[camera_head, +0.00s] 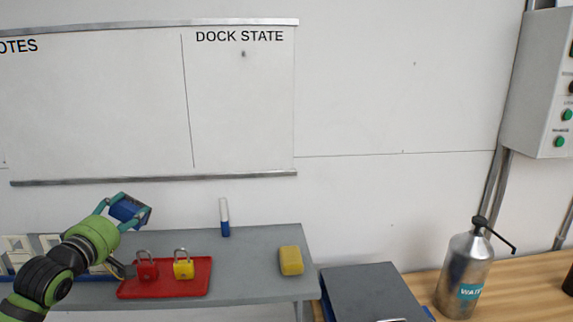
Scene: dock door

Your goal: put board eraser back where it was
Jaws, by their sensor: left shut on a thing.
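My left gripper (126,214) is shut on a blue block with a dark side, which looks like the board eraser (130,208). It holds the block tilted, above the left part of the grey shelf (250,290) and below the whiteboard's bottom ledge (150,181). The fingers cover parts of the block. The whiteboard (100,100) hangs on the wall behind, with a "DOCK STATE" column at its right. My right gripper is not in view.
A red tray (190,290) holds a red padlock (147,271) and a yellow padlock (183,270). A yellow block (291,260) sits at the shelf's right. A metal water bottle (465,275) stands on the wooden bench.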

